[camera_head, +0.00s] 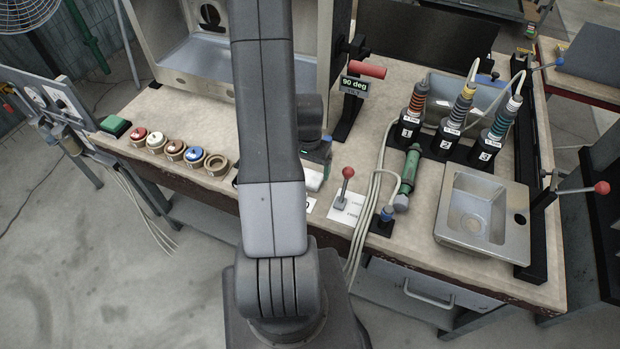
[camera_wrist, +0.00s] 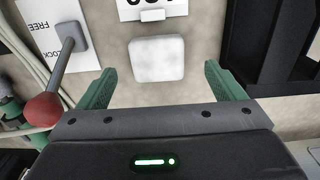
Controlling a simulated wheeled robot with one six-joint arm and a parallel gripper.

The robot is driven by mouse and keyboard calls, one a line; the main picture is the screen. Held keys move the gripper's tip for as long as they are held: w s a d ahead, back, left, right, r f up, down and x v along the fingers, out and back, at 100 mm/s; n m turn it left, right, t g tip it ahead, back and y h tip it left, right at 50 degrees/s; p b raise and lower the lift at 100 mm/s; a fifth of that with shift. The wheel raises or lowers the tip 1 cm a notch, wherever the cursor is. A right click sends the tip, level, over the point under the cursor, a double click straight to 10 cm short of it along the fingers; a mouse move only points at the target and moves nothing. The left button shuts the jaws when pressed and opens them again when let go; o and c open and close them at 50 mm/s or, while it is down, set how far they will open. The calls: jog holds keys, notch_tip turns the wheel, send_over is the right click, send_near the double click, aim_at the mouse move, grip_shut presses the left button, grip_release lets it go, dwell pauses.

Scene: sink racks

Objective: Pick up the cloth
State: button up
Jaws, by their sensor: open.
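The cloth (camera_wrist: 157,59) is a small white square pad lying flat on the worktop. In the head view it shows partly (camera_head: 313,178) beside my arm, which hides the rest. My gripper (camera_wrist: 158,72) is open, with its two green fingers spread to the left and right of the cloth's near edge. The fingers look apart from the cloth, and nothing is held. How high the fingertips are above the worktop is hard to tell.
A lever with a red ball knob (camera_wrist: 44,108) stands close to the left finger; the head view shows it too (camera_head: 347,173). A numbered white card (camera_wrist: 151,9) lies beyond the cloth. A dark block (camera_wrist: 272,40) is at the right. Several coloured buttons and a metal sink (camera_head: 450,228) sit farther off.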

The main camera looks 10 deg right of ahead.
aim_at(310, 176)
jog(key=shift+d+f+p, duration=0.15)
jog(key=shift+f+p, duration=0.15)
jog(key=shift+f, duration=0.9)
jog(key=shift+d+f+p, duration=0.15)
jog(key=shift+f+p, duration=0.15)
jog(key=shift+f, duration=0.9)
jog(key=c, duration=1.1)
jog(key=shift+o, duration=0.2)
jog(key=shift+w+r, duration=0.1)
jog(key=shift+r, duration=0.05)
notch_tip(310, 176, up, 10)
jog(key=b, duration=0.1)
jog(key=shift+o, duration=0.5)
